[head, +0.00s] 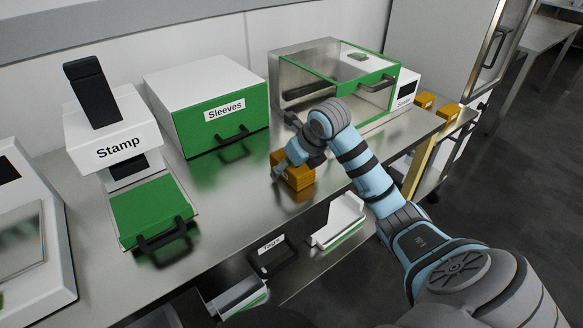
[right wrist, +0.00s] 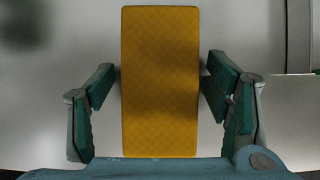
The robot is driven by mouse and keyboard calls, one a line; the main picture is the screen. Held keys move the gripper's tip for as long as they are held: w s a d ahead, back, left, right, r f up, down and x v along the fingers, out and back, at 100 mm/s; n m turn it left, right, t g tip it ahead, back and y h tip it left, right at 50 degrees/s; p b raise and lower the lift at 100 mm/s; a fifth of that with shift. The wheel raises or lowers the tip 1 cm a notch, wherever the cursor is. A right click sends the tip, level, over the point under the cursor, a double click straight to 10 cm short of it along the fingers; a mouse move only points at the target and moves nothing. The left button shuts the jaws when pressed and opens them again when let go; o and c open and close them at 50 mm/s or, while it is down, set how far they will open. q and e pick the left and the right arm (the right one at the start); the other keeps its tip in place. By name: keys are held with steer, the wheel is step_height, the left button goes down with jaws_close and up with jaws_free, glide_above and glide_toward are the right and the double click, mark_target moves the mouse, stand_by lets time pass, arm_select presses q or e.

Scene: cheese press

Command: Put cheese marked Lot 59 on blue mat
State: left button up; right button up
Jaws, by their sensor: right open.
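An orange-yellow cheese block (head: 298,178) sits on the steel counter below my right gripper (head: 284,166). In the right wrist view the cheese (right wrist: 160,80) is a long upright rectangle between the two spread fingers, with a gap on each side. My right gripper is open and holds nothing. No lot mark can be read on this cheese, and the gripper covers part of it in the head view. Two more orange blocks, one (head: 425,101) and another (head: 448,112), stand at the counter's far right end. I see no blue mat. My left gripper is not in view.
A white Stamp machine (head: 110,130) with a green plate stands left, then a green-fronted Sleeves box (head: 222,115). A steel and glass chamber (head: 335,75) with green trim is behind my right arm. Open drawers (head: 338,222) lie below the counter edge. Counter left of the cheese is clear.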

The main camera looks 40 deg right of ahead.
steer(key=shift+c, duration=0.2)
steer(key=shift+s+a, duration=0.1)
steer(key=shift+s, duration=0.05)
steer(key=c, duration=1.5)
steer(key=shift+r, duration=0.1)
